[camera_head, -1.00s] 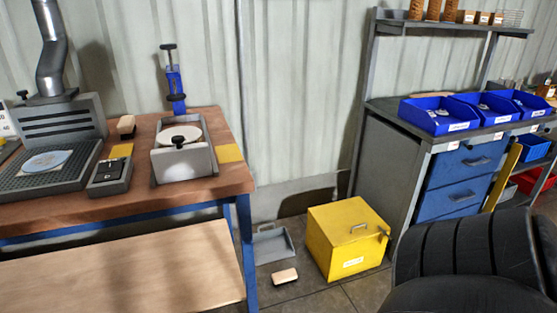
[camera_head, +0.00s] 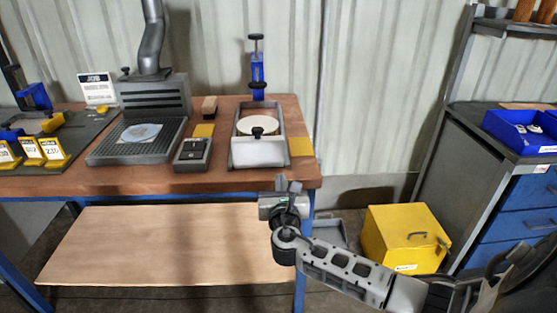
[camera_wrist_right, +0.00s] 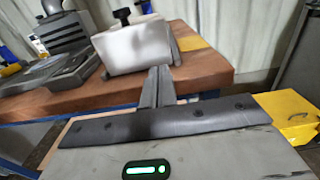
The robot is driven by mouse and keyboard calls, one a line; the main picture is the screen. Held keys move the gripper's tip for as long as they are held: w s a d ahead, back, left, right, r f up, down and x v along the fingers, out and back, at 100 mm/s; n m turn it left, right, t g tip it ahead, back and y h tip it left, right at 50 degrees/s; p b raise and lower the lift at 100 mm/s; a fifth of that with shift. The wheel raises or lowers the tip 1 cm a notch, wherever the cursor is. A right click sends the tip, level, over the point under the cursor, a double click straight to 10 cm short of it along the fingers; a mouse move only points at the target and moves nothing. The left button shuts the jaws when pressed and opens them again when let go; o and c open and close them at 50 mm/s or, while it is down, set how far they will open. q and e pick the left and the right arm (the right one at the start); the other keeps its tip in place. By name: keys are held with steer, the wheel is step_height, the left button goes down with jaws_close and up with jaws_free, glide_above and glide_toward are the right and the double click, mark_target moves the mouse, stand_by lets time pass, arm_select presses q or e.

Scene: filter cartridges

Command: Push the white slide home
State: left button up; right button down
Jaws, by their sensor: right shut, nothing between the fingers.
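In the right wrist view a pale block (camera_wrist_right: 134,46) with a black knob on top is ahead of the fingers; the exact fit of slide and housing is unclear. My right gripper (camera_head: 288,184) is shut and empty, just in front of the bench edge, below and right of the housing. Its fingertips (camera_wrist_right: 158,72) point toward the block; contact cannot be told. My left gripper is out of view.
A blue clamp post (camera_head: 257,75) stands behind the housing. A small grey box (camera_head: 192,154) and a vented grey station (camera_head: 140,150) are to its left. A yellow pad (camera_head: 301,147) lies to its right. A yellow box (camera_head: 405,238) stands on the floor.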

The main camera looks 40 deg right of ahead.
mark_target(278, 155)
steer(key=x, duration=0.9)
steer(key=shift+w+f+b, duration=0.1)
steer(key=shift+w+b, duration=0.05)
steer(key=shift+b, duration=0.2)
steer(key=shift+w+d, duration=0.15)
steer(key=shift+w, duration=0.15)
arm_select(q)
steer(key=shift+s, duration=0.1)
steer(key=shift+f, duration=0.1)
